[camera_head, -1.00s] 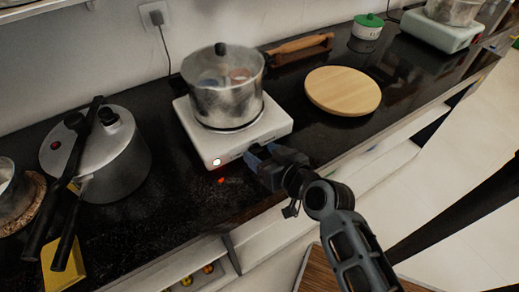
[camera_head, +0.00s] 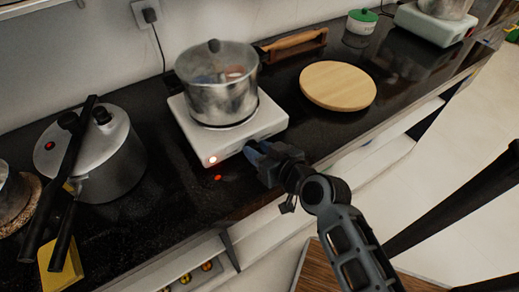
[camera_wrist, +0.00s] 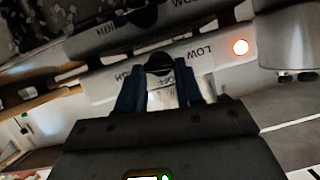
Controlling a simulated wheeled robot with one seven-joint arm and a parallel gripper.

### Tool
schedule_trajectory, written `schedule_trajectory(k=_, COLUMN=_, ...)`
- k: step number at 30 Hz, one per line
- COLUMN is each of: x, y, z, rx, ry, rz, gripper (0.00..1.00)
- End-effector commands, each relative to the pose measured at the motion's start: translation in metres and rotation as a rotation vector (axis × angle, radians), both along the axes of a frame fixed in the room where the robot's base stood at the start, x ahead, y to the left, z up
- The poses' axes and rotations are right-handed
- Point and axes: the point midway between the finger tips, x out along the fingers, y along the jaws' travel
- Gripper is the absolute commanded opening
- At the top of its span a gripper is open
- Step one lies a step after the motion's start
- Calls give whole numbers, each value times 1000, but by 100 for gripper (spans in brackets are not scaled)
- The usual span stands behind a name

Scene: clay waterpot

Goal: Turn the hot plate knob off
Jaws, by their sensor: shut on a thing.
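The white hot plate (camera_head: 272,122) sits on the black counter, with a lit red indicator light (camera_head: 212,160) on its front left; the light also glows in the wrist view (camera_wrist: 241,47). My gripper (camera_head: 254,153) is at the middle of the front panel in the head view and hides the knob there. In the wrist view its two blue fingers (camera_wrist: 160,88) are closed around the dark knob (camera_wrist: 159,63). "LOW" lettering shows on the panel beside it. The knob's exact angle is hard to tell.
A glass-lidded pot (camera_head: 218,92) stands on the hot plate. A pressure cooker (camera_head: 112,160) with long black handles is to the left. A round wooden board (camera_head: 337,86) lies to the right. A green-lidded jar (camera_head: 361,22) and a second hot plate (camera_head: 428,27) are farther back.

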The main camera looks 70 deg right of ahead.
Motion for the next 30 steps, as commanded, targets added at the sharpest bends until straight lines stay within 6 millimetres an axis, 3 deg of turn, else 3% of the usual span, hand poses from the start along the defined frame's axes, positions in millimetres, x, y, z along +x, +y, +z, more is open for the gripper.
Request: schedule_trajectory(k=30, x=-4, y=-6, z=-6, rx=493, ry=-331, rz=2, gripper=6)
